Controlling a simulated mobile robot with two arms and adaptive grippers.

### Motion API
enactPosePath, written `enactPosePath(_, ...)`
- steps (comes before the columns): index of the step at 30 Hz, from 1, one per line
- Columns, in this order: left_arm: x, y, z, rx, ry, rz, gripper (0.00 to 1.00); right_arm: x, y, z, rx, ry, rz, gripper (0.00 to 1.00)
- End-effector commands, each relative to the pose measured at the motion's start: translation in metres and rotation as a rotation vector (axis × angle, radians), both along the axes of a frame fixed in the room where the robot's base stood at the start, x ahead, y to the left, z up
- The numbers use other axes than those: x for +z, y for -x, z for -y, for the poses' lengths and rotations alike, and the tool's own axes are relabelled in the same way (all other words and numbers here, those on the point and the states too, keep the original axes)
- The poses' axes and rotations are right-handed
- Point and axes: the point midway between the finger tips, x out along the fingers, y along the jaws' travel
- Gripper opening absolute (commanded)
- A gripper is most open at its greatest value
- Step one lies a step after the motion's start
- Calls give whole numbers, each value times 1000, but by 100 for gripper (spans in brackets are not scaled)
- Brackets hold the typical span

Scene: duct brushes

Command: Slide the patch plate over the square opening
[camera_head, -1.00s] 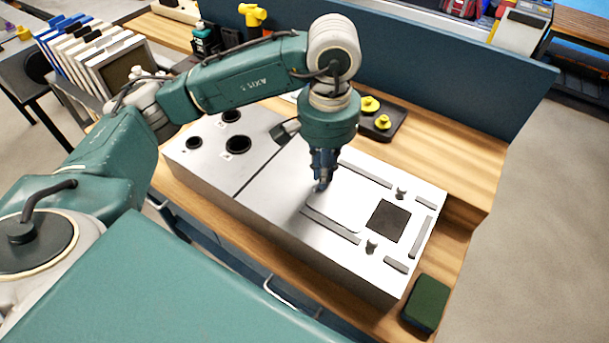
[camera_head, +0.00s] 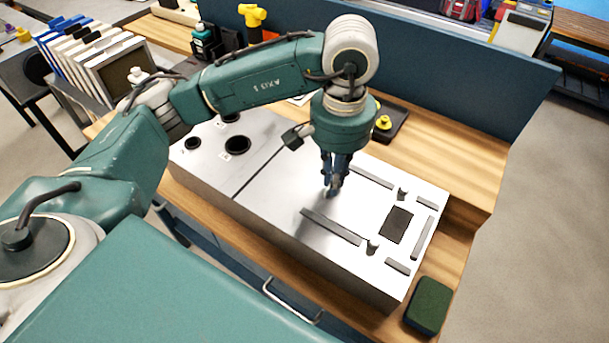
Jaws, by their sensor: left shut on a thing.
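The patch plate (camera_head: 362,208) is a thin, pale metal sheet lying flat on the duct top, between two long dark guide rails. It is hard to tell from the pale metal around it. The square opening (camera_head: 397,225) shows as a dark patch to the right of the plate. Only a narrow part of it shows, and the plate's right edge appears to cover its left side. My left gripper (camera_head: 332,191) points down and is shut at the plate's left part, where its fingertips hide what they grip. My right gripper is not in view.
A long rail (camera_head: 331,227) lies on the near side and another (camera_head: 372,177) on the far side. Two small posts (camera_head: 402,195) flank the opening, with short bars beyond. A green block (camera_head: 428,305) sits at the front right. A dark tray (camera_head: 391,124) stands behind the duct.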

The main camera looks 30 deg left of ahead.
Motion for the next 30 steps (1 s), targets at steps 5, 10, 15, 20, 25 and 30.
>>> enactPosePath(5,-1,1,7,-2,1,0,0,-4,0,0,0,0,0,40)
enactPosePath(10,-1,1,14,-2,1,0,0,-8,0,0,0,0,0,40)
enactPosePath(15,-1,2,21,-2,0,0,0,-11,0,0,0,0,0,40)
enactPosePath(20,-1,3,27,-2,0,-1,0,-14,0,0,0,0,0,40)
enactPosePath(25,-1,3,29,-1,0,-1,0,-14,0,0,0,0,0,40)
enactPosePath(30,0,3,29,-1,0,-1,0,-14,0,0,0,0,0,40)
